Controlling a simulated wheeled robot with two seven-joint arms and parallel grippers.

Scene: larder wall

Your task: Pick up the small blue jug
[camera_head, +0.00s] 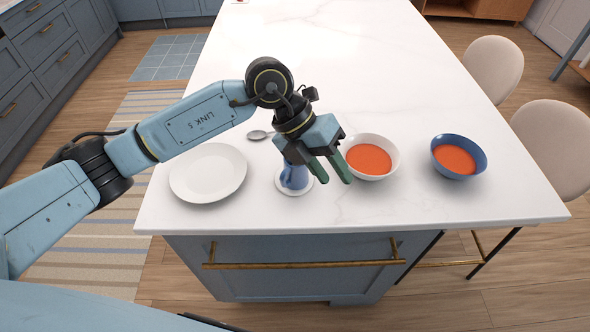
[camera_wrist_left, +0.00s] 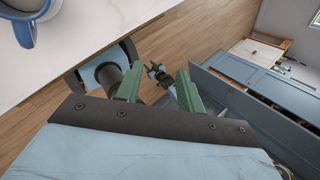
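The small blue jug (camera_head: 294,177) stands on a small white saucer (camera_head: 281,189) near the front edge of the white counter. My left gripper and wrist hide part of it from above in the head view. My left gripper (camera_head: 334,177) has green fingers spread apart with nothing between them. Its fingertips show just to the right of the jug and point toward the counter's front. In the left wrist view the jug (camera_wrist_left: 27,30) is cut off at the top left corner, outside the open fingers (camera_wrist_left: 158,85).
A white plate (camera_head: 208,173) lies left of the jug, and a spoon (camera_head: 257,135) lies behind it. A white bowl (camera_head: 388,147) and a blue bowl (camera_head: 475,144), both with orange soup, stand to the right. The counter's far part is mostly clear.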

